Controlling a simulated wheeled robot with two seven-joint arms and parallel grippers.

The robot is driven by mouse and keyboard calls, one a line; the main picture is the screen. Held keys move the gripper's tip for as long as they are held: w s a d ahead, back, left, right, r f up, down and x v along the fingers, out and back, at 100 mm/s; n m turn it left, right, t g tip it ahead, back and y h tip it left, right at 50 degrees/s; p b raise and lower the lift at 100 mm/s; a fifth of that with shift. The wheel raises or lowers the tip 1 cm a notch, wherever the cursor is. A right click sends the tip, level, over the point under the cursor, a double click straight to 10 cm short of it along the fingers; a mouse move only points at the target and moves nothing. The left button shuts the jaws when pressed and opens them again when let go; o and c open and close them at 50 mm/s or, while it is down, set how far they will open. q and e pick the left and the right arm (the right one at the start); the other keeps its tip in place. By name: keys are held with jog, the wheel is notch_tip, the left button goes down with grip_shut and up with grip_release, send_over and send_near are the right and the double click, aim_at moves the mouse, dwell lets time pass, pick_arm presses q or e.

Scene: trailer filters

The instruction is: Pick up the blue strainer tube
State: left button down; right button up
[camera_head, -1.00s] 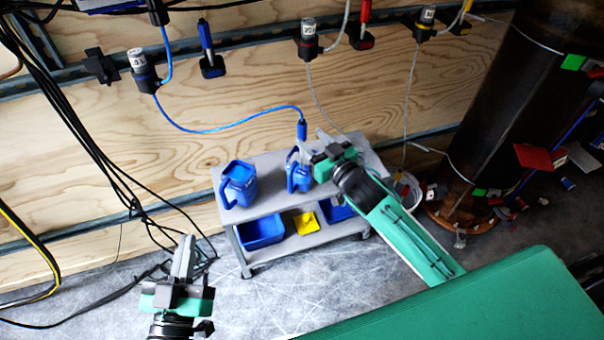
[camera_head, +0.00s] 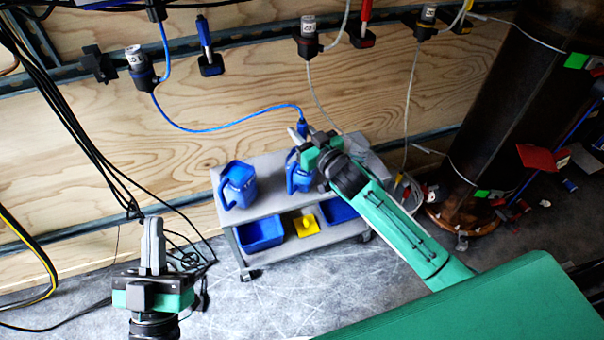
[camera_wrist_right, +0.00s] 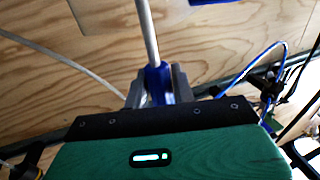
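The blue strainer tube (camera_head: 303,127) has a blue upper end with a blue hose running from it, above a blue jug (camera_head: 296,180) on the cart. In the right wrist view its blue part (camera_wrist_right: 158,83) sits between my right fingers, and a grey shaft runs from it to the top edge. My right gripper (camera_head: 305,133) has a finger close against each side of it and looks shut on it. The shaft's far end is hidden. My left gripper (camera_head: 153,222) is at the lower left, away from the cart, with its fingers together and empty.
A second blue jug (camera_head: 239,186) stands on the cart's top shelf (camera_head: 265,173). Blue bins (camera_head: 260,234) and a yellow item (camera_head: 306,225) sit on the lower shelf. The blue hose (camera_head: 215,130) crosses the wood wall. Black cables hang at left.

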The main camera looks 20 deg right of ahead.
grip_shut()
jog(key=shift+r, duration=0.1)
